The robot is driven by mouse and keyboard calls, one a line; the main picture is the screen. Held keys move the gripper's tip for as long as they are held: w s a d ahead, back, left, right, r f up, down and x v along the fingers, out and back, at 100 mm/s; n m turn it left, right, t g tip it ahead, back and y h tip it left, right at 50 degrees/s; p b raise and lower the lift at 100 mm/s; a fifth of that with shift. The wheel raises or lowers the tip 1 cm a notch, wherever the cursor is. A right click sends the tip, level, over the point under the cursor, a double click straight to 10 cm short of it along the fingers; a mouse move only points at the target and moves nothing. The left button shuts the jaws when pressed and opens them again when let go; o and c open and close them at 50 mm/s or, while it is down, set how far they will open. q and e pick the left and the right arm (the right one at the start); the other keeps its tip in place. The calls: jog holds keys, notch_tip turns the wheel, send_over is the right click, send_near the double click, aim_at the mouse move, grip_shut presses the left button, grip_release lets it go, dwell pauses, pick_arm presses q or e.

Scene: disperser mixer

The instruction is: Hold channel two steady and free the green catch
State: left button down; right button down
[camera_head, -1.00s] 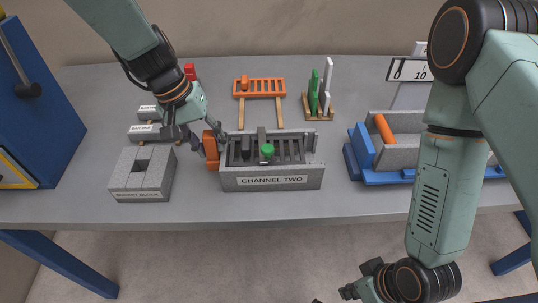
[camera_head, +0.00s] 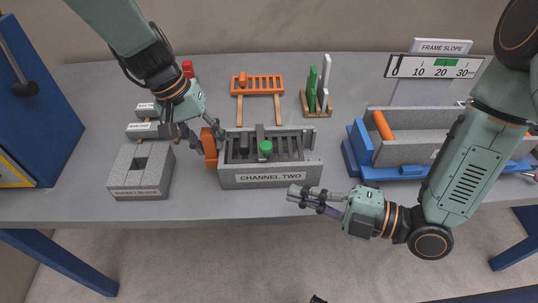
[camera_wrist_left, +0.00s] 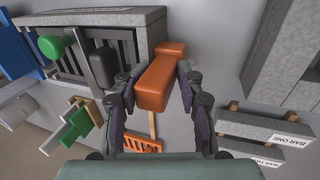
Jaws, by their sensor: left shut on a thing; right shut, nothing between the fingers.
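The grey box labelled CHANNEL TWO (camera_head: 270,179) stands at the middle of the table, with dark slats inside. A round green knob (camera_head: 265,148), likely the green catch, sits on it; it also shows in the left wrist view (camera_wrist_left: 50,48). An orange handle (camera_head: 209,147) is at the box's left end. My left gripper (camera_wrist_left: 155,88) has its fingers on both sides of this orange handle and is shut on it. My right gripper (camera_head: 292,193) is shut and empty, just in front of the box's lower right, near the table's front edge.
A grey socket block (camera_head: 140,180) stands left of the box, with labelled bars (camera_head: 150,130) behind it. An orange rack (camera_head: 259,86) and a wooden stand with green and white pieces (camera_head: 317,104) are at the back. A blue-based trough (camera_head: 358,150) is at right.

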aim_at(292, 162)
jog(key=n, duration=0.1)
jog(key=r+n+y, duration=0.1)
jog(key=r, duration=0.1)
jog(key=shift+w+d+r+n, duration=0.2)
jog(key=shift+w+d+n, duration=0.1)
jog(key=shift+d+n, duration=0.1)
jog(key=shift+a, duration=0.1)
jog(key=w+a, duration=0.6)
jog(key=w, duration=0.1)
jog(key=shift+a+f, duration=0.15)
dwell(0.9)
jog(key=shift+w+d, duration=0.3)
jog(key=shift+d, duration=0.5)
jog(key=shift+w+d, duration=0.25)
jog(key=shift+d, duration=0.5)
jog(key=shift+w+d, duration=0.3)
jog(key=shift+d, duration=0.5)
jog(key=shift+r, duration=0.2)
